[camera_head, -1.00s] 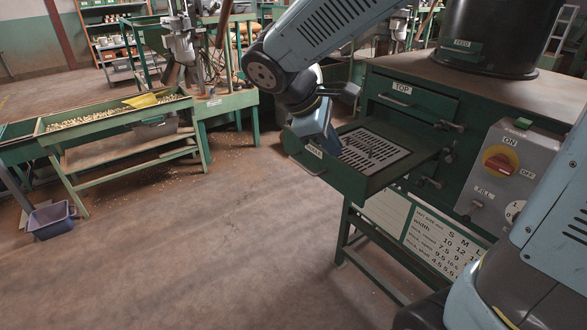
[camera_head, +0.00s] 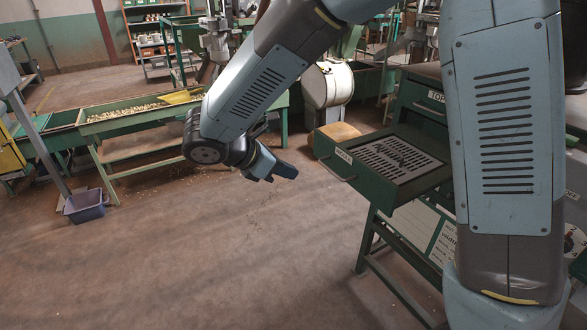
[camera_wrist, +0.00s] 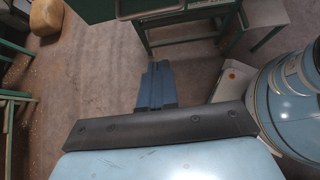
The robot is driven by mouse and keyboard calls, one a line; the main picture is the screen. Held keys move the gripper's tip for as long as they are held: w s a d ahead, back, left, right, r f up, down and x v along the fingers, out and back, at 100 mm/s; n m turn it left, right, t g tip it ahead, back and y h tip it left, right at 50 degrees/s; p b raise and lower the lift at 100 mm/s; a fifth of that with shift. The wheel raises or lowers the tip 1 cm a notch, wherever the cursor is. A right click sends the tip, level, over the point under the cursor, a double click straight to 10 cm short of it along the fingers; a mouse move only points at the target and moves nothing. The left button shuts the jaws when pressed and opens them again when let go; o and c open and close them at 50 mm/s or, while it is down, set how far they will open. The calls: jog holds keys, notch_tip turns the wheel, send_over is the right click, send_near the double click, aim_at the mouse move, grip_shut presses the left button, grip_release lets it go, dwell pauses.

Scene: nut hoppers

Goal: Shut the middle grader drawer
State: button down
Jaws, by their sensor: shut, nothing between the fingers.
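The middle grader drawer (camera_head: 365,176) is a green tray with a slotted metal grate (camera_head: 396,161). It stands pulled out of the green grader cabinet (camera_head: 416,112), below the drawer labelled TOP (camera_head: 428,96). A small handle (camera_head: 337,169) and a white label are on its front. My gripper (camera_head: 285,174) is shut and empty, to the left of the drawer front and apart from it. In the wrist view my shut blue fingers (camera_wrist: 155,85) are over bare floor, with green framework above them. My arm hides part of the cabinet.
A green sorting trough (camera_head: 100,127) with nuts stands at the left, and a blue-grey bin (camera_head: 86,206) is on the floor. A tan sack (camera_head: 335,133) lies behind the drawer; a tan shape (camera_wrist: 47,17) shows in the wrist view. The floor in front is clear.

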jog(key=w+d+f, duration=0.4)
jog(key=w+d, duration=0.1)
jog(key=d, duration=0.3)
jog(key=shift+w, duration=0.25)
jog(key=shift+d, duration=0.1)
